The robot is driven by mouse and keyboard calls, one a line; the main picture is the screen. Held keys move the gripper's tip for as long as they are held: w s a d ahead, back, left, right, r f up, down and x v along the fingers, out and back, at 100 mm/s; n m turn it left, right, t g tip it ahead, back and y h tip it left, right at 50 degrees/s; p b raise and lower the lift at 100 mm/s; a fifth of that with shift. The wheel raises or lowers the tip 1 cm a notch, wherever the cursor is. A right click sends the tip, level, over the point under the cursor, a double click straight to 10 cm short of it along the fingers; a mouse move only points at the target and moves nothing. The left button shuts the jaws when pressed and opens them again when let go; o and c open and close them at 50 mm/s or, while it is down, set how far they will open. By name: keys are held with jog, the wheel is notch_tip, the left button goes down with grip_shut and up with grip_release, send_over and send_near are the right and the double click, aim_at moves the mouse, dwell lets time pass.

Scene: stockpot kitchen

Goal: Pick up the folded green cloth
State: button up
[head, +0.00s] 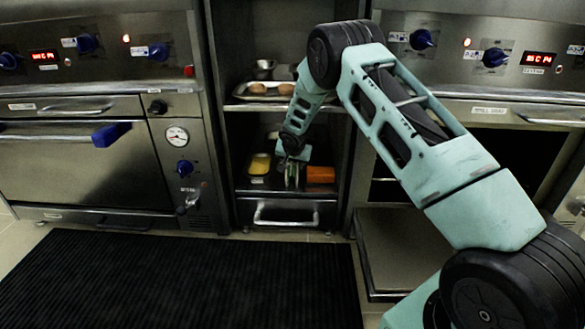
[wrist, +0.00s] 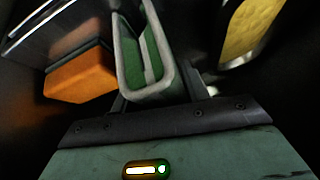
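The folded green cloth (wrist: 145,62) shows in the wrist view as a narrow, upright-looking shape with a pale grey-green edge and deeper green inside. It is directly in front of my gripper (wrist: 155,92), with dark finger parts on both sides of its near end. I cannot tell whether the fingers press on it. In the head view my gripper (head: 292,176) points down into the lower shelf of the middle cabinet, between a yellow item and an orange block. The cloth is small there and mostly hidden by the gripper.
The orange block (wrist: 80,76) lies close on the left in the wrist view. The yellow item (wrist: 252,27) in a container is close on the right. A tray (head: 247,95) with brown items is on the shelf above. Cabinet walls are close on both sides.

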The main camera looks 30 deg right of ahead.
jog(key=shift+c, duration=1.4)
jog(key=shift+r+p, duration=0.2)
jog(key=shift+p, duration=0.2)
jog(key=shift+r+p, duration=0.15)
jog(key=shift+p, duration=0.15)
jog(key=s+a+p, duration=0.2)
jog(key=s+a, duration=0.2)
jog(key=s, duration=0.4)
jog(key=s+a+p, duration=0.3)
jog(key=s+a, duration=0.1)
jog(key=s, duration=0.4)
jog(key=shift+a+p, duration=0.25)
jog(key=shift+p, duration=0.05)
